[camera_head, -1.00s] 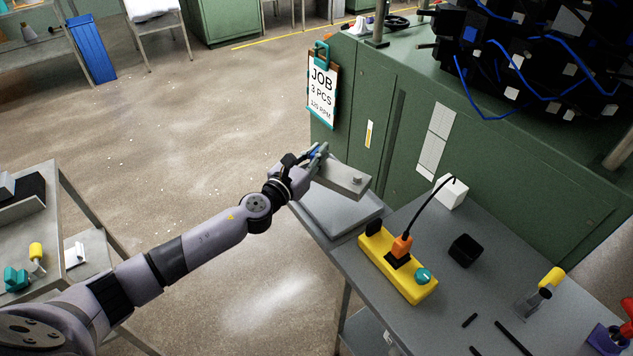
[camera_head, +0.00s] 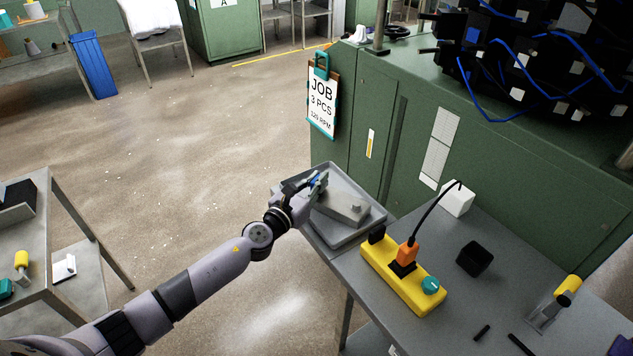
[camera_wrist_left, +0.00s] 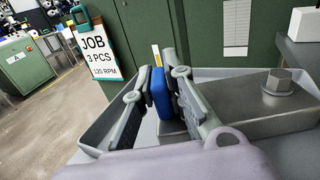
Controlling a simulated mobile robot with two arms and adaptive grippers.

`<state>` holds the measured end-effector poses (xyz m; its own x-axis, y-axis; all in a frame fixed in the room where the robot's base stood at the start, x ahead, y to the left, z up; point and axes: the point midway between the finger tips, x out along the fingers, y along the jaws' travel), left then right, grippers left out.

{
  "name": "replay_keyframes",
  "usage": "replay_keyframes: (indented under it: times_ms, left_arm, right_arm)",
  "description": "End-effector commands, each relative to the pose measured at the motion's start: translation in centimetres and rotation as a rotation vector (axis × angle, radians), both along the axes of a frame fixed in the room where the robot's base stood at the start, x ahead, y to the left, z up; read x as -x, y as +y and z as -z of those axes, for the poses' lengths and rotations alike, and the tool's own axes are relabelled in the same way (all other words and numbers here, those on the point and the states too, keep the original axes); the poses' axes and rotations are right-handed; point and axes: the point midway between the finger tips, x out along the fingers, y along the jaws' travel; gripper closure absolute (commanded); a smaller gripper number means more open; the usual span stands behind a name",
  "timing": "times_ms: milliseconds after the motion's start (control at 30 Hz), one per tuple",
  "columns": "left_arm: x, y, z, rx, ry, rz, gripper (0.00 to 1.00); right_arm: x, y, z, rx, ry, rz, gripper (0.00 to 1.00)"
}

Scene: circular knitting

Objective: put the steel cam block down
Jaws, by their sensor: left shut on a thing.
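The steel cam block (camera_head: 340,208) is a grey metal block with a bolt on top. It sits low within the walls of a grey tray (camera_head: 378,224) at the near left corner of the bench. My left gripper (camera_head: 317,184) is at the block's left end. In the left wrist view my left gripper (camera_wrist_left: 168,88) is shut on a blue part at the block's end, and the steel block (camera_wrist_left: 250,113) extends right. I cannot tell whether the block's underside touches the tray floor. My right gripper is not in view.
A yellow power strip (camera_head: 400,278) with an orange plug (camera_head: 408,251) stands right of the tray. A black cube (camera_head: 475,258) and a white box (camera_head: 457,198) are farther right. The green machine cabinet (camera_head: 415,150) rises behind, with a job clipboard (camera_head: 322,100) hanging on it.

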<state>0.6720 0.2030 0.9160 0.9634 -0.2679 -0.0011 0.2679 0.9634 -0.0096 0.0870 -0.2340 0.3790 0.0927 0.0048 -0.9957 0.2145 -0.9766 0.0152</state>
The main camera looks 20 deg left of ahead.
Motion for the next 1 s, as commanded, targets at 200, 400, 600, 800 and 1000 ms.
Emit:
replay_keyframes:
  times_ms: [200, 400, 600, 800, 1000]
  left_arm:
    - [0.0, 0.0, 0.1, 0.0, 0.0, 0.0, 0.77]
    - [0.0, 0.0, 0.2, 0.0, 0.0, 0.0, 0.68]
    - [0.0, 0.0, 0.1, 0.0, 0.0, 0.0, 0.68]
    - [1.1, 0.3, 0.0, -0.001, 0.002, 0.0, 0.68]
    - [5.2, 1.5, 0.1, -0.003, 0.003, 0.001, 0.68]
  right_arm:
    - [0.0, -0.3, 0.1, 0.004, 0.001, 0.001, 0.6]
    - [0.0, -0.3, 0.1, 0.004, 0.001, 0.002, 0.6]
    - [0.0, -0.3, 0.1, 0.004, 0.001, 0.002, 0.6]
    - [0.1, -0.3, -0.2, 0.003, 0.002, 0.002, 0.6]
    - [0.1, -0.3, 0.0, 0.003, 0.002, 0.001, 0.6]
